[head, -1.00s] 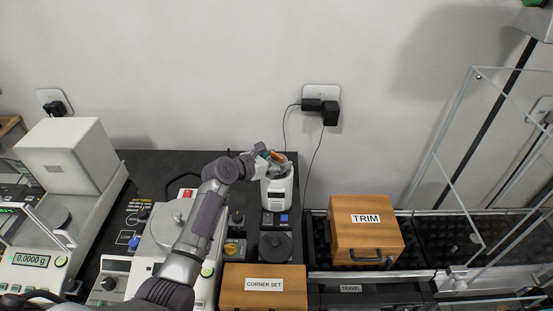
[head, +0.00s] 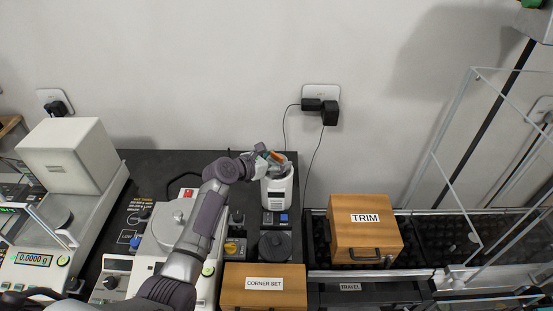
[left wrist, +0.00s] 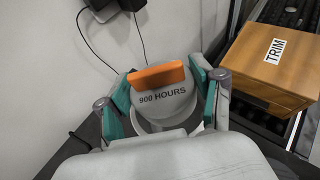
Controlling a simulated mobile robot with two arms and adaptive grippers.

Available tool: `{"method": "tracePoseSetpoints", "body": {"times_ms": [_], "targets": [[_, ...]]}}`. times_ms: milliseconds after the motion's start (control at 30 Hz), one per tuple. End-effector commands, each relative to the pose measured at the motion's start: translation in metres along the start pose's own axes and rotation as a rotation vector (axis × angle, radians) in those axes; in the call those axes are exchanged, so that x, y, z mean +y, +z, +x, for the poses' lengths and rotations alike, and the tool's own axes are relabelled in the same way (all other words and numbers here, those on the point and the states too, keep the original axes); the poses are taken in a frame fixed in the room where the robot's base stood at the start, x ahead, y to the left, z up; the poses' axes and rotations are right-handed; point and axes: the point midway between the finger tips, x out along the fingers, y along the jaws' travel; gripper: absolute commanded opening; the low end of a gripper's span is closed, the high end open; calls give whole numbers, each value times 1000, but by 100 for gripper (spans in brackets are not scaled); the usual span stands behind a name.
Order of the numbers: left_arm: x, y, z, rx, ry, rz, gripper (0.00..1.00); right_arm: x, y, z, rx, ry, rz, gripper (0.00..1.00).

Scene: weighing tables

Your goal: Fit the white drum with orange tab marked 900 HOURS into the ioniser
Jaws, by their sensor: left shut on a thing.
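The white drum (left wrist: 166,101) marked 900 HOURS carries an orange tab (left wrist: 157,76) and shows large in the left wrist view. My left gripper (left wrist: 165,88) is shut on it, with the teal finger pads on either side of the drum. The drum sits at the ioniser's top opening. How deep it is seated I cannot tell, as my gripper (head: 266,158) hides part of it. My right gripper is not in view.
A wooden TRIM box (head: 365,235) stands right of the ioniser, and a CORNER SET box (head: 262,290) is in front. A dark round lidded pot (head: 275,245) stands close before the ioniser. Balances are at left; a glass-sided frame (head: 470,160) is at right. Cables hang behind.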

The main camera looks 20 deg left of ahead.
Motion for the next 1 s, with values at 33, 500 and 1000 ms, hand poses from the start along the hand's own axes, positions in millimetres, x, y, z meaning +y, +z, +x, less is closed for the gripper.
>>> {"method": "tracePoseSetpoints", "body": {"times_ms": [33, 500, 1000], "targets": [[0, 0, 0, 0, 0, 0, 31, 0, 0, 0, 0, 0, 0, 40], [0, -9, 4, 0, 0, 0, 31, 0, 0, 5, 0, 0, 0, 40], [0, -21, 9, 0, 0, 0, 73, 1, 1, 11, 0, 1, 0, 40]]}}
